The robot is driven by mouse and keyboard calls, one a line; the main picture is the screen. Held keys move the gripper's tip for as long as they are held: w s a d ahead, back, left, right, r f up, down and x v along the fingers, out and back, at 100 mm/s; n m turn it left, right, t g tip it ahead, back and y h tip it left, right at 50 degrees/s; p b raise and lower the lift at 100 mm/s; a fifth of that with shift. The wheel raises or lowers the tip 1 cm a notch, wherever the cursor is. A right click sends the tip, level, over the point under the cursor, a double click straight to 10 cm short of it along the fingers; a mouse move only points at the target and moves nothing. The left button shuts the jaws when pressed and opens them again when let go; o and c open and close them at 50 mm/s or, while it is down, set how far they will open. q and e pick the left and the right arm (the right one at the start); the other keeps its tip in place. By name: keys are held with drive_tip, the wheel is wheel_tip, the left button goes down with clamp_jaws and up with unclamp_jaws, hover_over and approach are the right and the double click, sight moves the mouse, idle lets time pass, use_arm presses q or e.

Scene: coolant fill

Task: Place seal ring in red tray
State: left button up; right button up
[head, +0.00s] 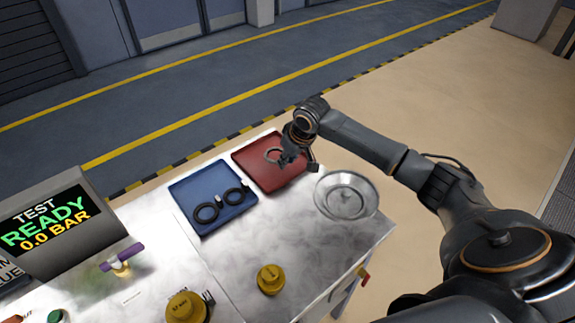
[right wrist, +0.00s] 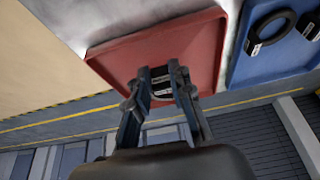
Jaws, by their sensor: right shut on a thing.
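The red tray (head: 252,165) lies at the back of the bench, right of the blue tray; it also shows in the right wrist view (right wrist: 120,57). My right gripper (head: 287,157) is over the red tray, shut on the seal ring (head: 273,155). I cannot tell whether the ring touches the tray floor. My left gripper is not in view.
The blue tray (head: 183,190) holds black rings (head: 207,213) with white tags. A clear round dish (head: 346,196) stands right of the trays, near the bench edge. Yellow caps (head: 270,279) stand in front. A test display (head: 45,222) is at left.

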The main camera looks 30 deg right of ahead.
sight(285, 172)
drive_tip(key=shift+w+d+f, duration=0.15)
drive_tip(key=shift+w+f, duration=0.15)
drive_tip(key=shift+f, duration=0.1)
wheel_tip(285, 172, down, 2)
drive_tip(key=shift+f, duration=0.2)
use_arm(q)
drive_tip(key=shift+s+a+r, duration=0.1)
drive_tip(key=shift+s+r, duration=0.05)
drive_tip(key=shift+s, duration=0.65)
use_arm(e)
drive_tip(key=shift+f, duration=0.35)
drive_tip(key=shift+f, duration=0.15)
drive_tip(key=o, duration=0.8)
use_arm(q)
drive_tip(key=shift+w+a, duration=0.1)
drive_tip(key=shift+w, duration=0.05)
use_arm(e)
drive_tip(key=shift+o, duration=0.2)
